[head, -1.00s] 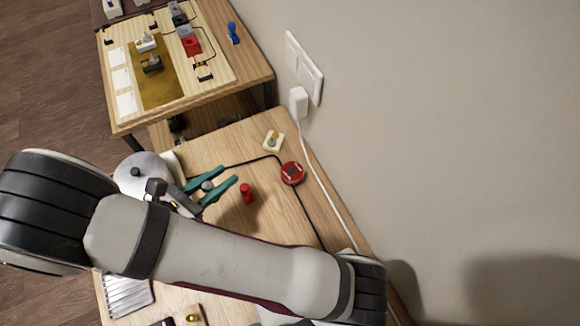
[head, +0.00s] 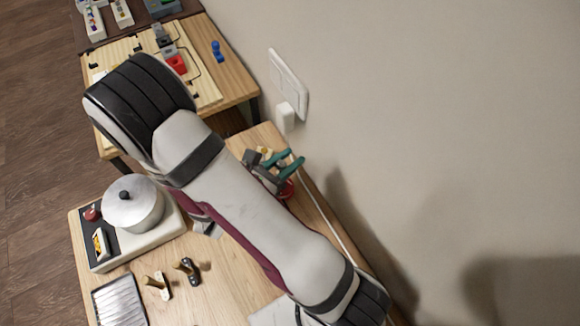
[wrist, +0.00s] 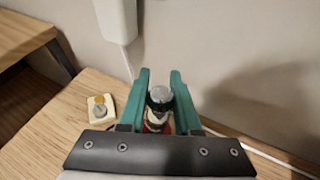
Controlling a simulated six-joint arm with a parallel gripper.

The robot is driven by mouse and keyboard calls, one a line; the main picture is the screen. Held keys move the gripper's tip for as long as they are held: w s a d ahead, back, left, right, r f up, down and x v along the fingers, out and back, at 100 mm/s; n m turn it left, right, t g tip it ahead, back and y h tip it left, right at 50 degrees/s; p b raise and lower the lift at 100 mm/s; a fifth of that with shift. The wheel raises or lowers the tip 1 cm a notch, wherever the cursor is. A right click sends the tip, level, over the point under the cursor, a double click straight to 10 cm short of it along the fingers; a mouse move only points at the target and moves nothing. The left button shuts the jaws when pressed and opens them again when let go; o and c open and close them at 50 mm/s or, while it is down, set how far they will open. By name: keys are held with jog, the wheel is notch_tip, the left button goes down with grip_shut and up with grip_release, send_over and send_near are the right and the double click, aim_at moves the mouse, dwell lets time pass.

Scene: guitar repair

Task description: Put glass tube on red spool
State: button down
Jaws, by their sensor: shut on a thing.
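My gripper (head: 296,157) has green fingers, which also show in the wrist view (wrist: 160,75). It is shut on a small grey, round-topped piece, seemingly the glass tube (wrist: 160,93). Below it in the wrist view are a dark ring, a pale part and a red edge. In the head view a round red thing (head: 286,191), perhaps the red spool, lies under the fingers, partly hidden. I cannot tell whether the held piece touches it. A smaller upright red piece seen earlier is out of sight, likely behind my arm.
A silver pot (head: 132,205) stands on a unit at the left. A slotted metal tray (head: 119,301) lies at front left.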

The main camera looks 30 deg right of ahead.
notch_tip(320, 180, down, 4)
jog(key=shift+f, duration=0.1)
jog(key=shift+d+f, duration=0.15)
jog(key=shift+f, duration=0.05)
jog(key=c, duration=0.6)
grip_release()
jog(key=shift+f, duration=0.1)
